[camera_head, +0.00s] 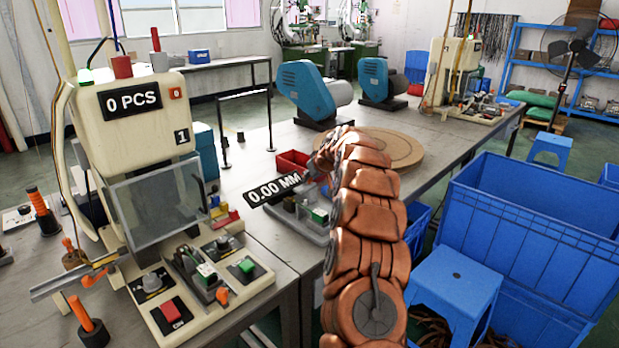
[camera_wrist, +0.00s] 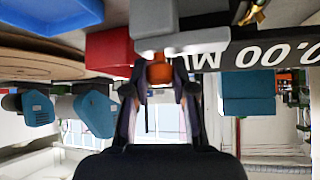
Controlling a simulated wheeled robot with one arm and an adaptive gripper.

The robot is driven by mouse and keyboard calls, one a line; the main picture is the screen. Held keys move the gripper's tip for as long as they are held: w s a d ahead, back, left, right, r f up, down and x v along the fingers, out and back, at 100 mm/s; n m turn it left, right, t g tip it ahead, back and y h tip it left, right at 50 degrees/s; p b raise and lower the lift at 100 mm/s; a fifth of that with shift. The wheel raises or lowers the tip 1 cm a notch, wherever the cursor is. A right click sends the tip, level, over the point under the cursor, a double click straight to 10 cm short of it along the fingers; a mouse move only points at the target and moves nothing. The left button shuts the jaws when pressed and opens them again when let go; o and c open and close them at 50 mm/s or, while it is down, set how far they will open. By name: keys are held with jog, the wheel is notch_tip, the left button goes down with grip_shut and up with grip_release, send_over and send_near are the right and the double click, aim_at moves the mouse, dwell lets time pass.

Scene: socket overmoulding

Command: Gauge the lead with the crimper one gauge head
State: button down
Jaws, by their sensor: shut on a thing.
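The gauge head carries a black display (camera_head: 272,190) reading 0.00 MM, above a pale base with a green button (camera_head: 319,215), right of crimper one (camera_head: 140,140). In the wrist view the display (camera_wrist: 255,52) appears upside down. My gripper (camera_wrist: 160,82) is shut on a small orange piece (camera_wrist: 160,70), which looks like part of the lead. The piece is right by a grey block (camera_wrist: 180,40); I cannot tell whether they touch. The rest of the lead is not clear. In the head view my arm hides the gripper and part of the gauge.
Crimper one's counter (camera_head: 132,101) reads 0 PCS. A red bin (camera_head: 292,164) and a round brown board (camera_head: 385,148) lie behind the gauge. Blue motor units (camera_head: 307,88) stand farther back. A blue stool (camera_head: 455,285) and large blue crates (camera_head: 540,220) fill the right side.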

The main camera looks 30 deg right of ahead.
aim_at(300, 189)
dwell(0.4)
jog(key=shift+s+a+b, duration=0.25)
jog(key=shift+a+b, duration=0.05)
jog(key=shift+a, duration=0.85)
jog(key=shift+s+a+b, duration=0.2)
jog(key=shift+a+b, duration=0.1)
jog(key=shift+a, duration=0.8)
jog(key=c, duration=0.9)
grip_release()
jog(key=shift+a, duration=0.1)
jog(key=shift+c, duration=0.2)
jog(key=shift+s, duration=0.1)
jog(key=shift+s+r, duration=0.1)
jog(key=shift+r, duration=0.1)
jog(key=v, duration=1.1)
jog(key=shift+s+r, duration=0.2)
jog(key=shift+s, duration=0.05)
